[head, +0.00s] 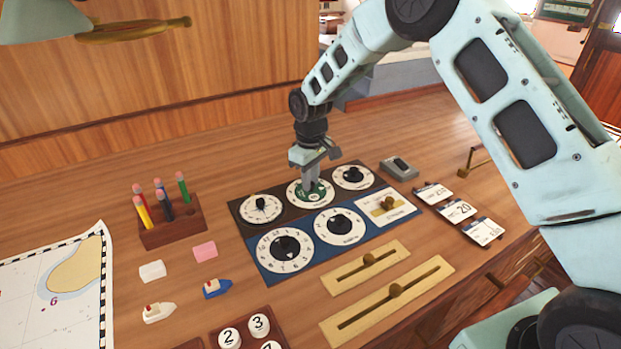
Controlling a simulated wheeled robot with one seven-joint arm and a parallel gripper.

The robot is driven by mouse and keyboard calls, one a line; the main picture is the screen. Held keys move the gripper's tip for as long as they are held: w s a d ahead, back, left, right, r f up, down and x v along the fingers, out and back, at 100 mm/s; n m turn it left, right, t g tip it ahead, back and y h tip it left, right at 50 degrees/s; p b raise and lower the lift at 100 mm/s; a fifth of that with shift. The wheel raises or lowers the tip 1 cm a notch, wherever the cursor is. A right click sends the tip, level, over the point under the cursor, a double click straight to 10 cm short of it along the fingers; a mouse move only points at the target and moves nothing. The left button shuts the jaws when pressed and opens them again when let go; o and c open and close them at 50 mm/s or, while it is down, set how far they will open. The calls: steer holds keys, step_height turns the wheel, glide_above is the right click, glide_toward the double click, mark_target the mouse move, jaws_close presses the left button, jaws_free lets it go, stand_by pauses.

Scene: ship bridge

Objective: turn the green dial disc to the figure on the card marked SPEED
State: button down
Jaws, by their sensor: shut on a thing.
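The green dial disc (321,195) is in the middle dial of the black panel's back row, inside a white numbered ring. My gripper (310,186) comes down from above and is shut on the disc's grip, hiding part of the disc and the ring's figures. Three cards stand at the right: a far card (433,194), a middle card (457,210) that reads 20, and a near card (483,231). Their headings are too small to read, so I cannot tell which is SPEED. The disc's setting cannot be read.
Black-knobbed dials (262,208) and (353,177) flank the green one. A blue panel (262,268) with two dials lies in front. A grey box (399,168) sits right.

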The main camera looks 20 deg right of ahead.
steer(key=c, duration=1.3)
jaws_free()
steer(key=shift+o, duration=0.2)
step_height(320, 180, up, 18)
steer(key=b, duration=0.3)
steer(key=shift+f, duration=0.25)
steer(key=s+a+f, duration=0.1)
steer(key=s+a, duration=0.4)
steer(key=s, duration=0.6)
steer(key=s+a, duration=0.5)
steer(key=s, duration=0.6)
steer(key=s+d+f, duration=0.2)
steer(key=s, duration=0.6)
steer(key=s+d+f, duration=0.1)
steer(key=s+f, duration=0.2)
steer(key=s, duration=0.6)
steer(key=shift+s+d+n+y, duration=0.15)
steer(key=shift+d+n+y, duration=0.15)
steer(key=shift+d+n, duration=0.1)
